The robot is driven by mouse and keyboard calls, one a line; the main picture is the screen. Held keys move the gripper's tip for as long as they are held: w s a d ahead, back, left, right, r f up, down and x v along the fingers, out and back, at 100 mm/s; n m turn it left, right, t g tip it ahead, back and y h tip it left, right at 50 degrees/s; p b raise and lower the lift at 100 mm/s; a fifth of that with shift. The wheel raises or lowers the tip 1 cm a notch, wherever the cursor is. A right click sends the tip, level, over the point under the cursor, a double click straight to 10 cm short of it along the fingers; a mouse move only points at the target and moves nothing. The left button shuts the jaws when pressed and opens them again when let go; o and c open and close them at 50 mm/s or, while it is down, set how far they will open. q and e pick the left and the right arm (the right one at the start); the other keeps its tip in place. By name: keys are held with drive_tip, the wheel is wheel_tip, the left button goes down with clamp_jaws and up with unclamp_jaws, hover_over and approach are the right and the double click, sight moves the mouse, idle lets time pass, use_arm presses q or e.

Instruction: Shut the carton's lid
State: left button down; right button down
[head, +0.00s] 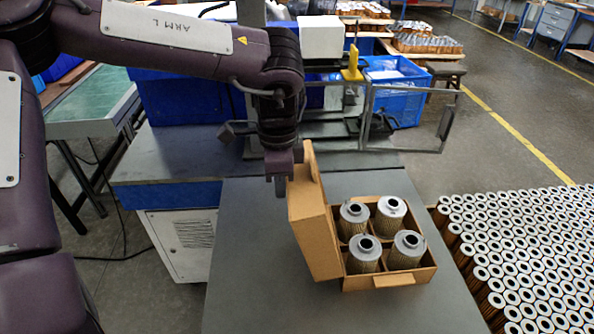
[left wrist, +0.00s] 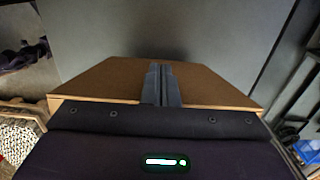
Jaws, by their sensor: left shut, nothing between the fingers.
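The brown carton (head: 357,284) stands on the grey table, with several metal filter cartridges (head: 363,250) upright in its compartments. Its lid (head: 313,230) is open and stands steeply tilted along the carton's left side. My left gripper (head: 279,187) is shut and empty, pointing down at the outer left side of the lid, near its upper far end. In the left wrist view, the shut fingers (left wrist: 161,84) lie in front of the lid's brown panel (left wrist: 105,82). I cannot tell whether they touch it. My right gripper is not in view.
The grey table (head: 250,285) is bare to the left of and in front of the carton. Rows of filters (head: 530,255) stand beyond its right edge. Behind are a metal frame (head: 405,118) and blue crates (head: 395,90).

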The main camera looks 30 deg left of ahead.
sight(308, 173)
use_arm(q)
drive_tip(key=shift+d, duration=0.1)
drive_tip(key=shift+w+d+r, duration=0.35)
drive_tip(key=shift+d+r, duration=0.1)
drive_tip(key=shift+d, duration=0.1)
drive_tip(key=shift+w+d+r, duration=0.3)
drive_tip(key=shift+d+r, duration=0.05)
drive_tip(key=shift+d, duration=0.1)
drive_tip(key=shift+w+d+r+p, duration=0.5)
drive_tip(key=shift+d+p, duration=0.25)
drive_tip(key=shift+p, duration=0.25)
drive_tip(key=shift+w+d+r+p, duration=0.15)
drive_tip(key=shift+w+d+p, duration=0.1)
drive_tip(key=shift+d+p, duration=0.2)
